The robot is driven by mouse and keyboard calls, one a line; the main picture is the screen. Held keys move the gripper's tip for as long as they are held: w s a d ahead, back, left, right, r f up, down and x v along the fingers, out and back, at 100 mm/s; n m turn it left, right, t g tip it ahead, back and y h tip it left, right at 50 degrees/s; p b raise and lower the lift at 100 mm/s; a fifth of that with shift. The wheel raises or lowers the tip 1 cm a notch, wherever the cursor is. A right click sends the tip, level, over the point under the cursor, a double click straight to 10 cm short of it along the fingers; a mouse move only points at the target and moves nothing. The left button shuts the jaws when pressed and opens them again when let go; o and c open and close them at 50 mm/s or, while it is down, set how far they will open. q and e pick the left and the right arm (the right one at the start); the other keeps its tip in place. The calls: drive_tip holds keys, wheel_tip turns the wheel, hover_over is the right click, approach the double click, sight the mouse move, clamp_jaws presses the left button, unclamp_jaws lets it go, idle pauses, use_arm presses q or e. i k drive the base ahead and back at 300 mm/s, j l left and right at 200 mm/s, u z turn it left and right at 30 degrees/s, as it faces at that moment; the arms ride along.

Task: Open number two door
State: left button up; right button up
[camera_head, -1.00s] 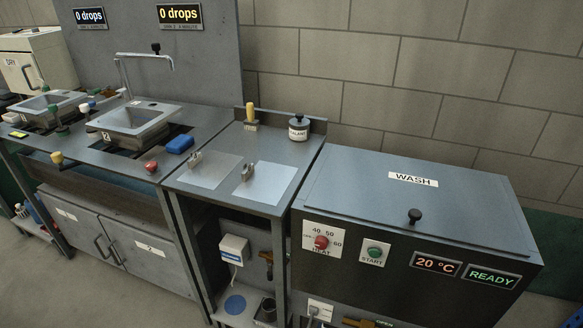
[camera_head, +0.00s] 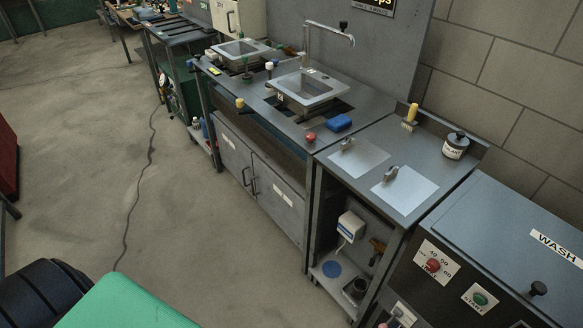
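The grey cabinet under the sink counter has two doors side by side, both shut. The right door (camera_head: 278,212), which bears a white label, is the number two door; its digit is too small to read now but shows as 2 in the earlier frame. Its dark bar handle (camera_head: 255,187) is at its left edge. The left door (camera_head: 233,150) also has a label and a dark handle (camera_head: 245,177) at its right edge, close beside the other handle. Neither of my grippers is in view.
Open floor (camera_head: 190,235) lies before the cabinet, with a dark cable (camera_head: 136,205) across it. An open shelf unit (camera_head: 338,262) stands right of the doors, then the wash machine (camera_head: 490,255). Above is the counter with a sink (camera_head: 308,88) and a red knob (camera_head: 310,137).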

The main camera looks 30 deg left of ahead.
sight(285, 206)
drive_tip(key=j+u, duration=0.1)
drive_tip(key=u, duration=0.9)
